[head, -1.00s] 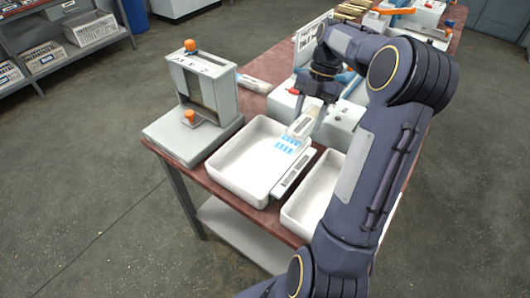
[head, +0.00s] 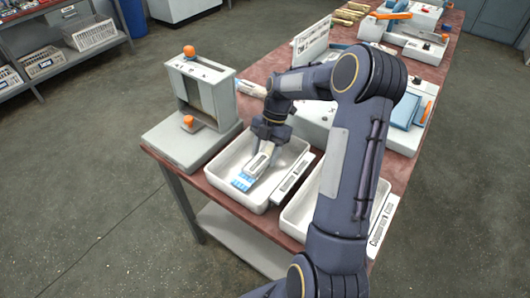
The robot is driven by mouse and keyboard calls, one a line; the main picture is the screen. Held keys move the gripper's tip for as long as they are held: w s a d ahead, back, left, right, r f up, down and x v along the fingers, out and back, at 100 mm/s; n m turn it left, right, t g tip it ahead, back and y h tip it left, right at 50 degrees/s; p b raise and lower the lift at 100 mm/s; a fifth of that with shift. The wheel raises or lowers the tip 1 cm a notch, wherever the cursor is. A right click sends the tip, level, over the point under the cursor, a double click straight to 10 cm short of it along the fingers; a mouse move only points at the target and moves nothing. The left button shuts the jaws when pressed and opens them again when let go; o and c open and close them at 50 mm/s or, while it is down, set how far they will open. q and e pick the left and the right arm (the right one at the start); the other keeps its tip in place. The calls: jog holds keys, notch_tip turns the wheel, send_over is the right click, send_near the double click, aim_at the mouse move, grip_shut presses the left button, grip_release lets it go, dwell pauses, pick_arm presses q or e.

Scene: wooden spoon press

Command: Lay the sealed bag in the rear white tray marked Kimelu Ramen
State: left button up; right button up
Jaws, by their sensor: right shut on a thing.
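A small white bag with blue markings (head: 253,171) hangs from my right gripper (head: 268,143). The gripper is shut on the bag's upper end and points down. The bag is tilted, with its blue end toward the lower left, inside the outline of the left white tray (head: 222,181). I cannot tell whether it touches the tray floor. This tray has a label strip (head: 291,180) on its right side, too small to read. A second white tray (head: 296,222) is to the right, partly hidden by my right arm. My left gripper is not in view.
A grey press with orange knobs (head: 203,92) stands left of the trays. A white machine (head: 312,122) is behind them, partly covered by my arm. More machines and wooden pieces (head: 350,14) are at the table's far end. The tray's front wall is near the table edge.

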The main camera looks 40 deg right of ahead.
jog(key=o, duration=1)
jog(key=shift+o, duration=0.2)
